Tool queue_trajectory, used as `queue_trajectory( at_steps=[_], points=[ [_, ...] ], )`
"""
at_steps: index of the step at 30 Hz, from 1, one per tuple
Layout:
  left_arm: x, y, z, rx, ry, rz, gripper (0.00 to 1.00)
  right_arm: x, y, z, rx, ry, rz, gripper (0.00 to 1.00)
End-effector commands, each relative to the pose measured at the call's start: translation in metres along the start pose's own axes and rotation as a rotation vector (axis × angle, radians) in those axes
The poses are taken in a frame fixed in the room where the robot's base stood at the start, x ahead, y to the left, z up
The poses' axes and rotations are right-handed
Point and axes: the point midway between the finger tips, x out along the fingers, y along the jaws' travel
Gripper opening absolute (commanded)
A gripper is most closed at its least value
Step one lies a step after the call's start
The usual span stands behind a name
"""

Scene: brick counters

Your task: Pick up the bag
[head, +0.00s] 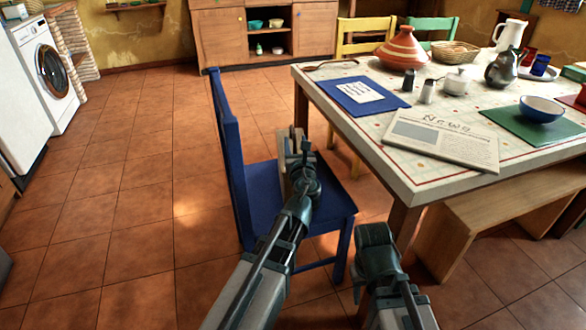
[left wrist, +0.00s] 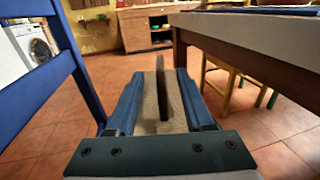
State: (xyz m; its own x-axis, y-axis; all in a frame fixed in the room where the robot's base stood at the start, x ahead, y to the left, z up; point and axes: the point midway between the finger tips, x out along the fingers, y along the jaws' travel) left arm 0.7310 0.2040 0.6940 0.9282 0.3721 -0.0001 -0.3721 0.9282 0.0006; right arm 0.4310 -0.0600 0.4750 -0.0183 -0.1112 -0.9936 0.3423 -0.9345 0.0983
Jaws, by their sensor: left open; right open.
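A tan bag (head: 284,182) with a dark handle sits on the seat of the blue chair (head: 262,205), mostly hidden behind my left arm in the head view. In the left wrist view the tan bag (left wrist: 178,108) lies straight ahead, its dark handle standing up near the middle. My left gripper (head: 299,152) is open, over the chair seat and close to the bag. I cannot tell whether it touches the bag. My right gripper (head: 376,238) is open and empty, low near the table's front corner, to the right of the chair.
The table (head: 420,180) is right of the chair and holds a newspaper (head: 445,138), a blue mat (head: 350,92) and crockery. The chair's tall back rises at the left. A wooden bench (head: 480,215) stands under the table edge. The tiled floor at left is clear.

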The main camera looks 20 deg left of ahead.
Motion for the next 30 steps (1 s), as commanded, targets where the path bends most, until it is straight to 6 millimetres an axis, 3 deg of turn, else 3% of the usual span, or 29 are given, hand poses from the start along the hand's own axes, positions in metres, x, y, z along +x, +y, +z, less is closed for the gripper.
queue_trajectory(
  at_steps=[10,19,27,30],
  points=[
    [0.016,0.000,-0.001,-0.001,0.000,0.001,0.52,0.001,0.000,0.000,0.000,0.000,0.000,0.44],
    [0.057,-0.001,-0.003,-0.001,0.000,0.002,0.52,0.003,0.000,0.000,0.001,0.000,0.000,0.44],
    [0.060,0.000,-0.003,-0.001,0.000,-0.001,0.52,0.003,0.000,0.000,0.001,0.000,0.000,0.44],
    [0.060,0.000,-0.003,-0.001,0.000,-0.001,0.34,0.003,0.000,0.000,0.001,0.000,0.000,0.44]
  ],
)
